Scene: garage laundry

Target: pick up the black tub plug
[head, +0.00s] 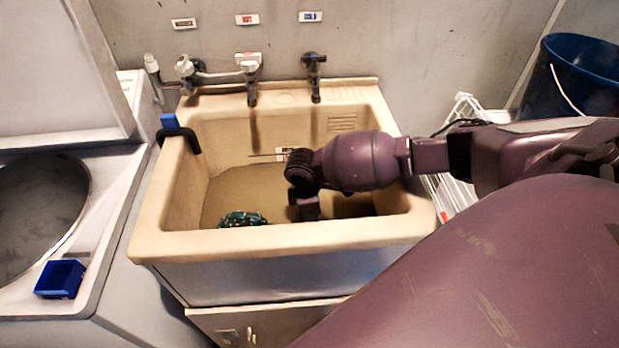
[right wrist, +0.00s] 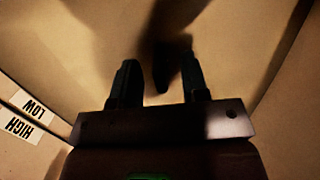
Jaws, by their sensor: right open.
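My right gripper (head: 305,208) reaches down into the beige tub, over its inside. In the right wrist view its two dark fingers (right wrist: 159,66) are spread apart. A small dark shape (right wrist: 161,72) shows between and beyond the fingers, within a shadow; it may be the black tub plug, but it is too dark to be sure. No contact with either finger is clear. In the head view I cannot make out the plug; my right arm and the tub's front rim hide part of the bottom. My left gripper is out of view.
The tub's rim (head: 290,241) surrounds my gripper. A dark green patterned item (head: 243,219) lies inside near the front wall. Taps (head: 252,75) hang over the back. A black hook-shaped piece with a blue end (head: 170,122) sits on the left rim. A blue bin (head: 585,75) stands right.

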